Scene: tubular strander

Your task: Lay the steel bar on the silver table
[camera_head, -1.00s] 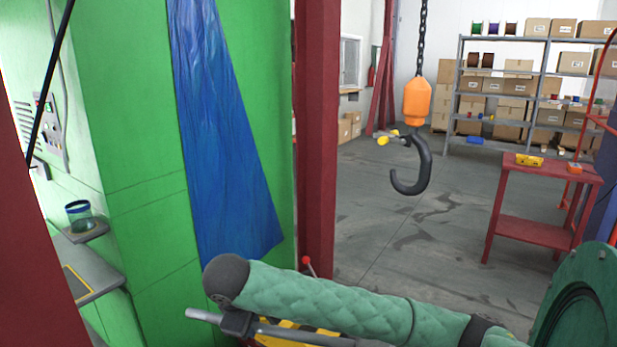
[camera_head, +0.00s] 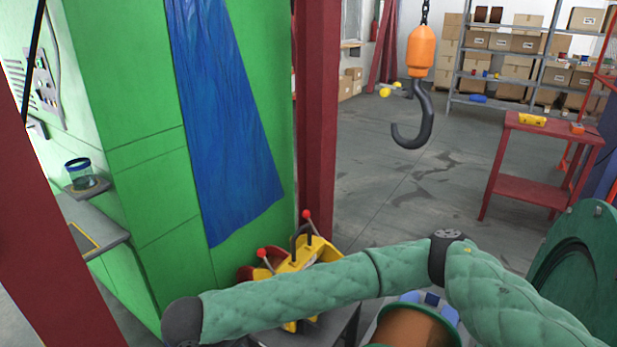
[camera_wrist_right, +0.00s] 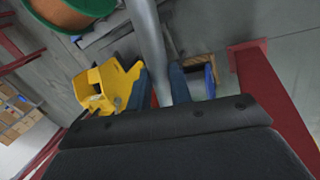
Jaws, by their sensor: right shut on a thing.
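The steel bar (camera_wrist_right: 148,30) is a smooth grey rod in the right wrist view, running from the top edge down between my fingers. My right gripper (camera_wrist_right: 160,76) is shut on it, one dark blue finger on each side. In the head view my right arm reaches across the bottom to the left, but its gripper and the bar are below the frame. A grey metal table top (camera_head: 95,222) shows at the left; I cannot tell whether it is the silver table. My left gripper is in neither view.
A yellow device with red-knobbed levers (camera_head: 300,255) stands beyond my forearm; a copper-coloured spool (camera_head: 412,328) is near the bottom. A crane hook (camera_head: 412,115) hangs ahead. A red post (camera_head: 316,120) and red table (camera_head: 535,160) flank open floor.

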